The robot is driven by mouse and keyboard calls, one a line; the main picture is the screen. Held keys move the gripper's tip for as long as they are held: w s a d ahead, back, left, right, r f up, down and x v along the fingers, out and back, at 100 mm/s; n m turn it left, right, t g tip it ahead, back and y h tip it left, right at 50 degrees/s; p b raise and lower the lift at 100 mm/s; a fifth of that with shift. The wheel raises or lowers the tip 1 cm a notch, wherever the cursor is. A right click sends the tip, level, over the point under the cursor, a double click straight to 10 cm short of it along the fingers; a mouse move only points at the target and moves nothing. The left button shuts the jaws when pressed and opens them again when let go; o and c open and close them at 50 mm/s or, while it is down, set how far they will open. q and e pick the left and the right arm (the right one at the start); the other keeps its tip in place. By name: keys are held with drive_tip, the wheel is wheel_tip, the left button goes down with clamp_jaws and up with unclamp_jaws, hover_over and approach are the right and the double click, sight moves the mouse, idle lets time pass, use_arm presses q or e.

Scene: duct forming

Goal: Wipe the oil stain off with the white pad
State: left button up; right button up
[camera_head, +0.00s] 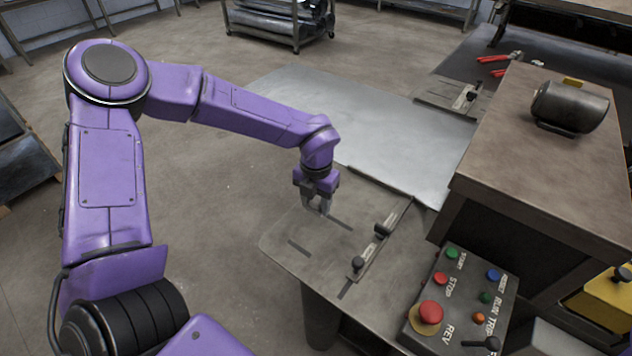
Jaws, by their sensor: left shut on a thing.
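My left gripper (318,206) is low over the near grey metal table (275,240), at its left part, pointing down. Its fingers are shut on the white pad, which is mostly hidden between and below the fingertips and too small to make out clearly. I cannot tell whether the pad touches the table top. No oil stain can be picked out for sure; dark slot-like marks show on the table top beside the gripper. My right gripper is not in view.
A clamp bar with black knobs (382,230) lies right of the gripper. A large metal sheet (385,125) lies behind. A control panel (460,300) with a red button stands front right, and a brown cabinet (540,150) bears a motor (570,105).

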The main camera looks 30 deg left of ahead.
use_arm(q)
drive_tip(key=r, duration=0.1)
drive_tip(key=r+p, duration=0.2)
drive_tip(key=shift+w+r, duration=0.15)
drive_tip(key=shift+w, duration=0.1)
drive_tip(key=shift+s+r+p, duration=0.15)
drive_tip(key=shift+r+p, duration=0.25)
drive_tip(key=shift+p, duration=0.15)
drive_tip(key=shift+f, duration=0.1)
